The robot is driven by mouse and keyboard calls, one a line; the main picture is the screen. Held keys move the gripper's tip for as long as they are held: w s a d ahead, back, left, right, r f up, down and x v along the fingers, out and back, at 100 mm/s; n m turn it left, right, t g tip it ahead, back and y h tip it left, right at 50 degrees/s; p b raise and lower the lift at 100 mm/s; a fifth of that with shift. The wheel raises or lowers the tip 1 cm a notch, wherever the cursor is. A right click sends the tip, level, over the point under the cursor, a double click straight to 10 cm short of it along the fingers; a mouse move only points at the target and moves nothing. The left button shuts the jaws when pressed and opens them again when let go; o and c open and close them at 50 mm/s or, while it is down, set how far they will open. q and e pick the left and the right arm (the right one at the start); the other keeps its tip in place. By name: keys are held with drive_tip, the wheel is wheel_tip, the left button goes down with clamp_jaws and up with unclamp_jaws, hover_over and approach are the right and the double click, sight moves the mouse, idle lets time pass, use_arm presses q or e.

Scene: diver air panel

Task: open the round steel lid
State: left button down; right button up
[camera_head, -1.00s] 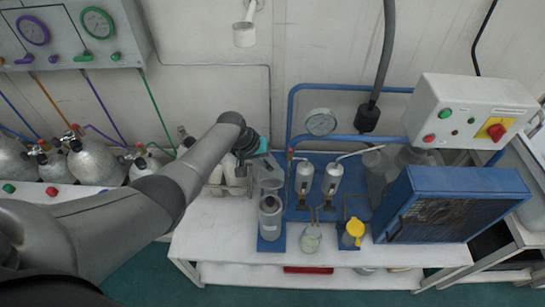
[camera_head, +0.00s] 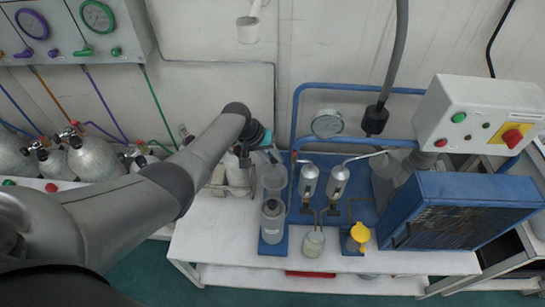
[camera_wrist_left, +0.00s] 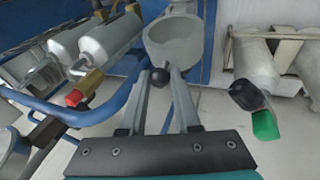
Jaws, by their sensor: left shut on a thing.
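The round steel lid (camera_head: 273,178) is a grey disc with a raised rim, tilted up just behind the grey cylinder (camera_head: 271,222) on the bench. It also shows in the left wrist view (camera_wrist_left: 173,38), where a black ball knob (camera_wrist_left: 160,76) stands at its near edge. My left gripper (camera_wrist_left: 163,80) is shut on this knob, with one finger on each side. In the head view my left gripper (camera_head: 256,150) is at the lid's far side, and its fingertips are hard to make out. My right gripper is not in view.
Two steel filter cylinders (camera_head: 323,182) stand on the blue panel to the right, with a blue pipe frame (camera_head: 293,120) behind. Pale bottles (camera_head: 232,172) stand left of the lid. The white bench (camera_head: 210,230) is clear at its front left.

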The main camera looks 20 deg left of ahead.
use_arm(q)
drive_tip(key=shift+w+a+r, duration=0.1)
drive_tip(key=shift+w+r, duration=0.2)
drive_tip(key=shift+w, duration=0.05)
drive_tip(key=c, duration=1)
unclamp_jaws()
drive_tip(key=o, duration=0.4)
drive_tip(key=shift+s+f, duration=0.15)
drive_tip(key=shift+s, duration=0.05)
drive_tip(key=shift+c, duration=0.2)
drive_tip(key=shift+s+r, duration=0.1)
drive_tip(key=shift+r, duration=0.15)
drive_tip(key=p+v, duration=0.5)
drive_tip(key=v, duration=0.9)
drive_tip(key=shift+s+a+r, duration=0.2)
drive_tip(key=shift+r, duration=0.05)
